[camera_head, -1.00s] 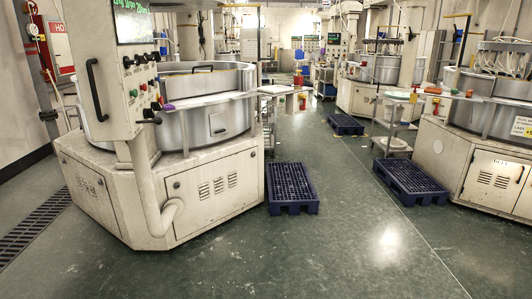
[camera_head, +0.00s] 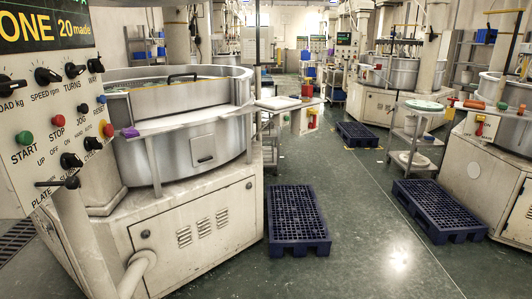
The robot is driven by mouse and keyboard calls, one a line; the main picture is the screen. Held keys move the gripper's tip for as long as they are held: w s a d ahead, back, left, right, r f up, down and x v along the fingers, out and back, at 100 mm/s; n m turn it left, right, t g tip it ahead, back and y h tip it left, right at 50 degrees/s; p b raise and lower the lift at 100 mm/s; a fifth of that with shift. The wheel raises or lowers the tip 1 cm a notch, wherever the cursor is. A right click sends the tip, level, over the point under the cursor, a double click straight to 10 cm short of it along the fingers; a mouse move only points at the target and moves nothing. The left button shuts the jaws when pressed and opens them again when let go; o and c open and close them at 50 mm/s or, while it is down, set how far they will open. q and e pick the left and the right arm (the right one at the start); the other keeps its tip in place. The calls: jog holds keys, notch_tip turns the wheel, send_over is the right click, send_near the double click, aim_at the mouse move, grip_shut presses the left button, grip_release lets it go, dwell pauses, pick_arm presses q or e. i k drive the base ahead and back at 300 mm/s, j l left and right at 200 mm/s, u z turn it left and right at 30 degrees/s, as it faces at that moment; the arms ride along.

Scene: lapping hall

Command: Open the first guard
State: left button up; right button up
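A lapping machine stands close on the left, with a round silver guard (camera_head: 185,150) around its top. The guard's front has a small square panel with a handle (camera_head: 204,148), and a black bar handle (camera_head: 183,77) shows at the top rim. The guard's front looks closed; its far side is partly hidden. The machine's control panel (camera_head: 50,110) carries knobs and coloured buttons at the left edge. Neither of my grippers is in view.
A blue pallet (camera_head: 297,217) lies on the floor right of the machine, with another pallet (camera_head: 438,208) further right. The green floor (camera_head: 350,235) between them is clear. A small shelf trolley (camera_head: 412,140) and a second machine (camera_head: 480,165) stand at the right.

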aim_at(151, 102)
jog(key=i, duration=1.65)
jog(key=i+u, duration=0.1)
jog(key=i, duration=0.45)
jog(key=i+l+u, duration=0.1)
jog(key=i, duration=0.4)
jog(key=i+l+u, duration=0.1)
jog(key=i, duration=0.4)
jog(key=i+u, duration=0.2)
jog(key=k+l, duration=0.05)
jog(key=k, duration=0.05)
